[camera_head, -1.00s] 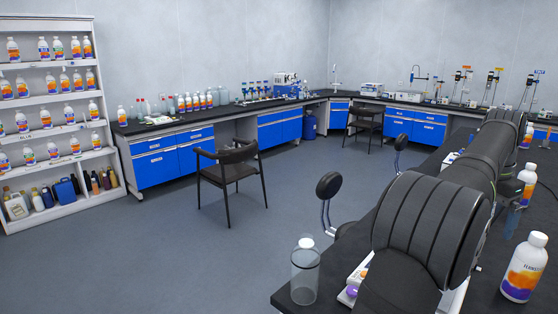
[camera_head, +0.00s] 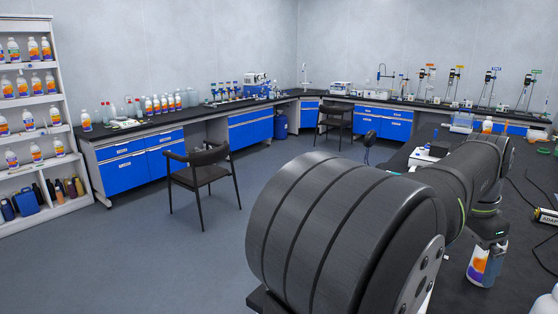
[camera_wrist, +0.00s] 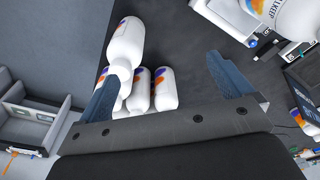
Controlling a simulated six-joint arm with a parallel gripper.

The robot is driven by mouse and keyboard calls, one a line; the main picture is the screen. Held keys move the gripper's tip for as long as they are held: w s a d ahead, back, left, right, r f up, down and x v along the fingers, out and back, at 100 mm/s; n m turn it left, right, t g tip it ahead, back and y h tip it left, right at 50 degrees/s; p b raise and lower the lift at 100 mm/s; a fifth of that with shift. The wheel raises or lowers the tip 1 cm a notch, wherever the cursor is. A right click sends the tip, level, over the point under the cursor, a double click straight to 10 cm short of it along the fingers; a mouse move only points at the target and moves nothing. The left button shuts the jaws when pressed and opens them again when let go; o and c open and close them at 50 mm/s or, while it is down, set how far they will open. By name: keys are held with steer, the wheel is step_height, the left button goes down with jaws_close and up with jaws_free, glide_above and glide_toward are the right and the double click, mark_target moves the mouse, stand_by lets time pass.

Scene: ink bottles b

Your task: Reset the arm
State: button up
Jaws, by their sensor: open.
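In the wrist view, the two blue-grey fingers of my gripper (camera_wrist: 162,67) are wide apart, with dark bench top showing between them. Several white bottles with orange and purple labels (camera_wrist: 127,42) cluster at the left finger, which overlaps them in the picture. I cannot tell whether it touches them. Nothing is clearly held. In the head view, my black arm fills the middle and lower right. A labelled bottle (camera_head: 484,267) stands on the bench just below a dark part of my wrist. The fingers cannot be made out there.
The dark bench (camera_head: 520,195) carries a black cable, a yellow adapter (camera_head: 546,216) and another bottle (camera_head: 547,303). A large bottle (camera_wrist: 292,18) is at the wrist view's upper right. A chair (camera_head: 203,178), a bottle shelf (camera_head: 30,105) and open floor lie left.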

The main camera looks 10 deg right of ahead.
steer(key=s+a+f+m, duration=0.1)
steer(key=s+a+f, duration=0.3)
steer(key=s+a, duration=0.2)
steer(key=shift+s+a+m, duration=0.2)
steer(key=shift+s+m, duration=0.1)
steer(key=shift+s, duration=0.45)
steer(key=shift+w+d, duration=0.1)
steer(key=w+d+r+n, duration=0.1)
steer(key=w+d+r, duration=0.2)
steer(key=w+d, duration=0.2)
steer(key=w+d+r+n, duration=0.2)
steer(key=w+d, duration=0.3)
steer(key=w, duration=0.4)
steer(key=shift+w+d+r, duration=0.2)
steer(key=shift+d+r, duration=0.05)
steer(key=shift+r, duration=0.35)
steer(key=shift+s, duration=0.1)
